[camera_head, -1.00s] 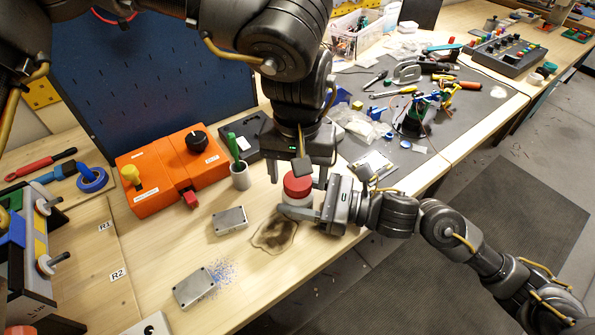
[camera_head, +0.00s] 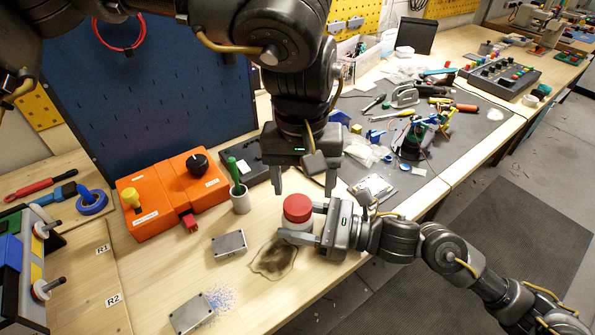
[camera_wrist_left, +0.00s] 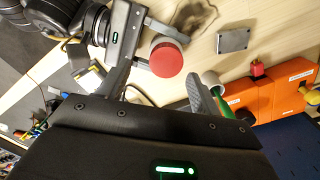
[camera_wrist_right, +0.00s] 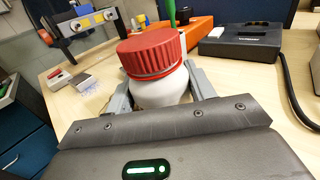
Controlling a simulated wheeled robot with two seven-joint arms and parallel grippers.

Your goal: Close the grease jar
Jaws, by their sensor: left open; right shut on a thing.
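The grease jar is white with a red ribbed lid. In the head view the lid (camera_head: 297,207) sits on top of the jar (camera_head: 296,226), near a dark stain on the bench. My right gripper (camera_head: 309,229) is shut around the jar's white body, which the right wrist view shows upright between the fingers (camera_wrist_right: 160,92). The lid (camera_wrist_right: 150,50) looks seated there, with a thin red ring below it. My left gripper (camera_head: 304,188) is open and empty above the lid, fingers pointing down. In the left wrist view the lid (camera_wrist_left: 166,60) lies beyond the open fingertips.
A white cup (camera_head: 240,201) with a green-handled tool stands left of the jar, by an orange box (camera_head: 172,193). Two metal blocks (camera_head: 229,244) (camera_head: 191,313) lie on the bench at front left. A cluttered grey mat (camera_head: 465,125) is at back right.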

